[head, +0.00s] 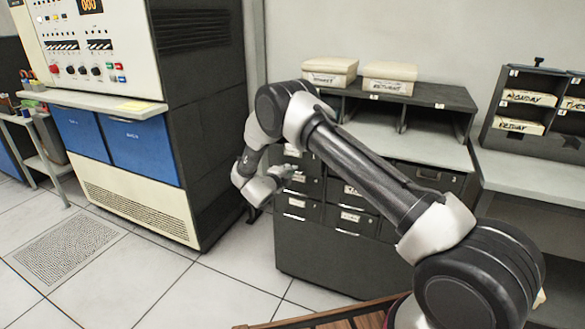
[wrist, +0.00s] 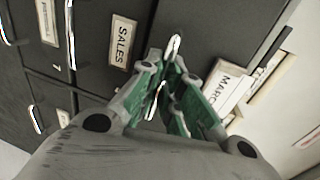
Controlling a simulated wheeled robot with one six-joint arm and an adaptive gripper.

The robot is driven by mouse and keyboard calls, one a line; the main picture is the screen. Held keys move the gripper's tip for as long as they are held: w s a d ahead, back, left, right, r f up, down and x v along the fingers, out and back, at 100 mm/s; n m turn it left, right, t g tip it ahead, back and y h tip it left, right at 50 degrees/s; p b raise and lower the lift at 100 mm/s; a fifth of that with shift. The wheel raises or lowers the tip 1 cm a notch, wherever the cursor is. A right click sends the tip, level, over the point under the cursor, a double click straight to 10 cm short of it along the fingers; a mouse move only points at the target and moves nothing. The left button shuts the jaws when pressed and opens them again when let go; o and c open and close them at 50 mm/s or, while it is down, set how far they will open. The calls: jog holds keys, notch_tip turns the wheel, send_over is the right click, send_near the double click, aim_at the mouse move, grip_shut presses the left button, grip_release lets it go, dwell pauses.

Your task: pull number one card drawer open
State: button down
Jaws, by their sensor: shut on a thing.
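The dark drawer cabinet (head: 300,240) has drawers with pale labels and bright handles. My gripper (head: 279,183) is at its upper left drawers in the head view. In the wrist view, my gripper (wrist: 170,70) has its green-padded fingers closed on a bright drawer handle (wrist: 174,45). A label reading "MARC…" (wrist: 226,84) is beside this handle, partly behind a finger. I cannot read which drawer is number one. The gripped drawer's front looks close to flush with the others, but my fingers hide part of it.
A pale worktop (head: 430,150) covers the cabinet, with a dark shelf unit (head: 425,95) and card boxes (head: 330,72) on it. A tall console (head: 150,60) stands at left. Tiled floor (head: 200,290) is clear in front.

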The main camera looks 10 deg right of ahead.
jog(key=f+v, duration=0.3)
jog(key=v, duration=1.2)
jog(key=shift+s+a, duration=0.35)
jog(key=shift+s, duration=0.15)
jog(key=c, duration=1.6)
grip_release()
jog(key=shift+o, duration=0.2)
jog(key=shift+a, duration=0.1)
jog(key=v, duration=1.1)
jog(key=shift+s+a, duration=0.2)
jog(key=shift+s, duration=0.15)
jog(key=shift+r, duration=0.15)
